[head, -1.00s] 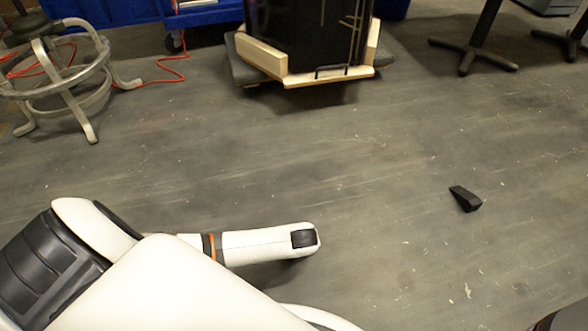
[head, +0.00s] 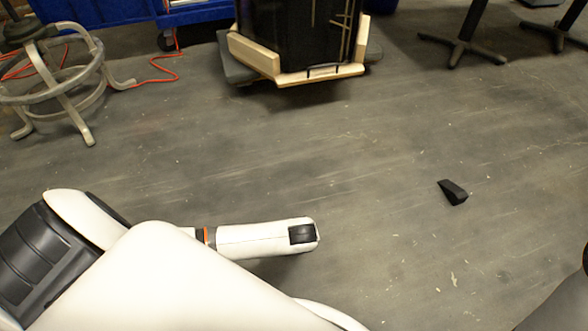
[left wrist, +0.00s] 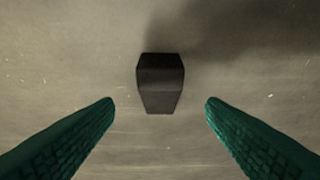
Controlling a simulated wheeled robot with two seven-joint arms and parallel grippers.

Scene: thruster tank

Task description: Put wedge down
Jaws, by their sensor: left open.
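The black wedge (head: 453,192) lies on the grey floor at the right of the head view, with nothing of mine touching it there. A dark wedge also shows in the left wrist view (left wrist: 160,83), on the floor ahead of my left gripper (left wrist: 160,102). It appears centred between the two green fingers, which are spread wide and apart from it. In the head view my left arm comes in from the lower left, and its fingers cannot be made out. My right gripper is not in view.
A black cabinet on a wooden-edged base (head: 320,76) stands at the top centre. A metal stool (head: 75,90) and an orange cable (head: 165,72) are at the upper left. Dark table legs (head: 462,45) stand at the upper right. The floor around the wedge is clear.

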